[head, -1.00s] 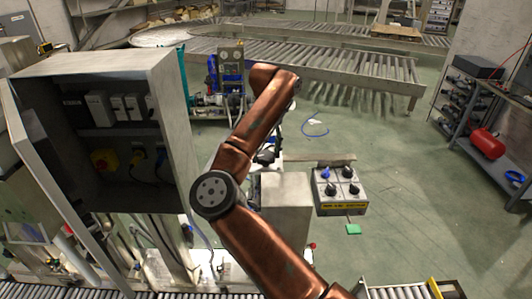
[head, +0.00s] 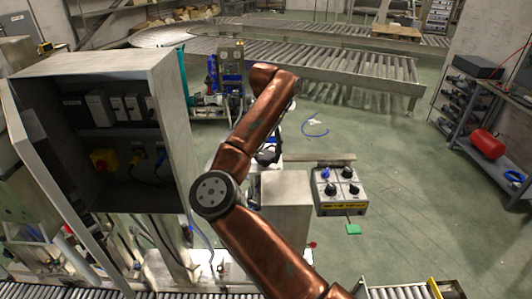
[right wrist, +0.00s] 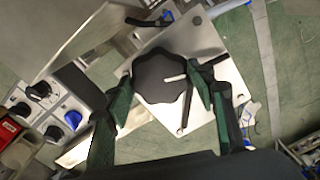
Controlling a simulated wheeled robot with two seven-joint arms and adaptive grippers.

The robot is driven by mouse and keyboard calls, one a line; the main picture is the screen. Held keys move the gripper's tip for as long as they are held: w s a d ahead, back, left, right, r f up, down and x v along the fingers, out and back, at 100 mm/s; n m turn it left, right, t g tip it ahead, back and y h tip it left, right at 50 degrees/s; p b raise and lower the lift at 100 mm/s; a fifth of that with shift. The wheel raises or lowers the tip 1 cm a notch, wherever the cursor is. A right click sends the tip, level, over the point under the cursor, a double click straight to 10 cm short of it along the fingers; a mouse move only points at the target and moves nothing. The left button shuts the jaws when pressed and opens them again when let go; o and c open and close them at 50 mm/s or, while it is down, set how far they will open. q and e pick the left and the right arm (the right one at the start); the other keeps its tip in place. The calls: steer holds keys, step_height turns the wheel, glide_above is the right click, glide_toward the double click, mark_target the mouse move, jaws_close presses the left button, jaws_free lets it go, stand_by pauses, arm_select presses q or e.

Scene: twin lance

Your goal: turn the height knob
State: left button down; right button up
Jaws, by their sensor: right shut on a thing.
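A black lobed knob (right wrist: 158,80) with a white pointer mark sits on a pale metal plate (right wrist: 205,45) in the right wrist view. The white mark points to the right of the picture. My right gripper (right wrist: 165,92) is shut on this knob, with one green-padded finger on each side of it. In the head view my right gripper (head: 268,153) shows only in part behind my copper-coloured arm, and the knob cannot be made out there. My left gripper is in neither view.
A grey control box (head: 340,205) with one blue and several black knobs stands right of my arm. It also shows at the left in the right wrist view (right wrist: 60,80). An open grey cabinet (head: 178,120) stands to the left. Roller conveyors (head: 330,72) run behind.

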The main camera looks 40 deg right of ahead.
mark_target(266, 155)
stand_by(0.5)
steer(key=o, duration=1.2)
steer(key=shift+c, duration=0.2)
steer(key=shift+r, duration=3.75)
